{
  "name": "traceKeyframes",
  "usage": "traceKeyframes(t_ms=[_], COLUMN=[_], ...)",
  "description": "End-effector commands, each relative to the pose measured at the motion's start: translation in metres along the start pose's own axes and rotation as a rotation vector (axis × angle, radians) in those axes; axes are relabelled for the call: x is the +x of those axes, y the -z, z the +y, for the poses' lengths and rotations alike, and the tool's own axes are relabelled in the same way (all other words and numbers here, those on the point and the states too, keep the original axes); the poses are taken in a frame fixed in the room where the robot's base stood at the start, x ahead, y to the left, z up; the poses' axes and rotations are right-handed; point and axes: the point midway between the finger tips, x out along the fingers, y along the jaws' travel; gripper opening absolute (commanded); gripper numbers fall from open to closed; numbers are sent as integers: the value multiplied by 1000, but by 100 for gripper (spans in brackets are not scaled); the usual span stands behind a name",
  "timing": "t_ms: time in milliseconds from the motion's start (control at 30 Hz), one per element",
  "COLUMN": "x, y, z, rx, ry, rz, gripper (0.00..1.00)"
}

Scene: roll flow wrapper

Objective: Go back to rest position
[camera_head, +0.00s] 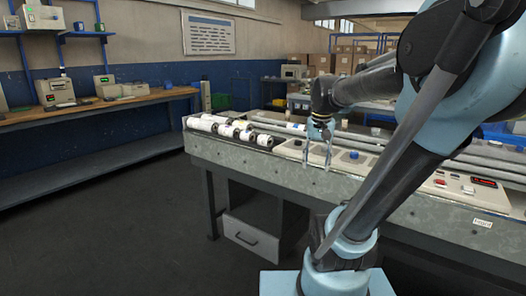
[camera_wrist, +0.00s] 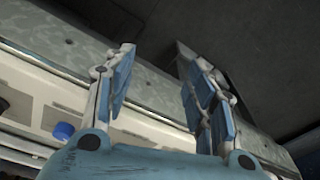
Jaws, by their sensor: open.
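My gripper (camera_head: 317,155) hangs open and empty, fingers down, in front of the control panel on the front side of the flow wrapper (camera_head: 270,165). In the wrist view my gripper (camera_wrist: 157,75) shows two spread fingers with nothing between them. Behind the fingers lie the machine's mottled grey edge (camera_wrist: 60,45) and its pale panel. A blue knob (camera_wrist: 63,131) shows to the left of the fingers. My arm crosses the right half of the head view and hides part of the machine.
Several white rolls (camera_head: 225,127) lie on the machine's left end. A wooden workbench (camera_head: 95,110) with devices stands along the left wall. Cardboard boxes (camera_head: 345,55) are stacked at the back. A drawer unit (camera_head: 250,236) sits under the machine. The floor at front left is clear.

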Motion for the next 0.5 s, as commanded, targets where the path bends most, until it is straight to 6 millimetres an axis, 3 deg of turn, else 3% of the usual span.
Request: traceKeyframes(t_ms=[300,500], x=[61,99], y=[-83,-122], z=[24,35], rx=[-146,-225], ry=[5,6], rz=[37,58], gripper=[50,50])
